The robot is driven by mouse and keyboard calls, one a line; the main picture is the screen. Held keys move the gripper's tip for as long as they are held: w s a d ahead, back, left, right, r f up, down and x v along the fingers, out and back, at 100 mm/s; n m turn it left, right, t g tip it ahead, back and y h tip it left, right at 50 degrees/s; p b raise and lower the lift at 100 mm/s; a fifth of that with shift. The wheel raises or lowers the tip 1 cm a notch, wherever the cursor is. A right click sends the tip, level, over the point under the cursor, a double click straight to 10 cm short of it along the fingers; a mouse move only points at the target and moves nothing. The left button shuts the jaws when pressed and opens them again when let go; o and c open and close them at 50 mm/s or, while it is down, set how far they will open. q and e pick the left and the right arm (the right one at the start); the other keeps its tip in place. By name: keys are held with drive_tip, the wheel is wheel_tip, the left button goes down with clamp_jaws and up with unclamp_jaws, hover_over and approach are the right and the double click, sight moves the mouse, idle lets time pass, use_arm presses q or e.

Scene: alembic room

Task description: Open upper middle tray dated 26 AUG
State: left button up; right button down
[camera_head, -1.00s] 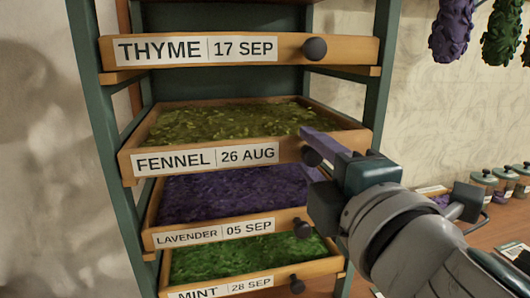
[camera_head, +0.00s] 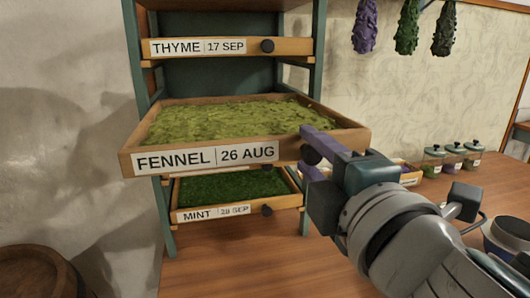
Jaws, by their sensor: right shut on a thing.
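The tray labelled FENNEL 26 AUG (camera_head: 203,158) is a wooden drawer filled with yellow-green dried herb. It sticks out far toward me from the dark green rack (camera_head: 132,60). My right gripper (camera_head: 312,157) is at the right end of the tray's front, its purple fingers shut on the dark round knob (camera_head: 310,155), which they partly cover. The lavender tray is hidden beneath the fennel tray. My left gripper is not in view.
The THYME 17 SEP tray (camera_head: 290,47) is above and the MINT 28 SEP tray (camera_head: 240,214) below. Lidded jars (camera_head: 452,155) stand on the wooden counter (camera_head: 475,195) at right. Herb bundles (camera_head: 407,26) hang above. A round wooden container (camera_head: 35,275) is at lower left.

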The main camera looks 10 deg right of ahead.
drive_tip(key=shift+w, duration=0.15)
drive_tip(key=c, duration=0.6)
unclamp_jaws()
drive_tip(key=s+b, duration=0.2)
drive_tip(key=s, duration=0.8)
drive_tip(key=shift+d, duration=0.15)
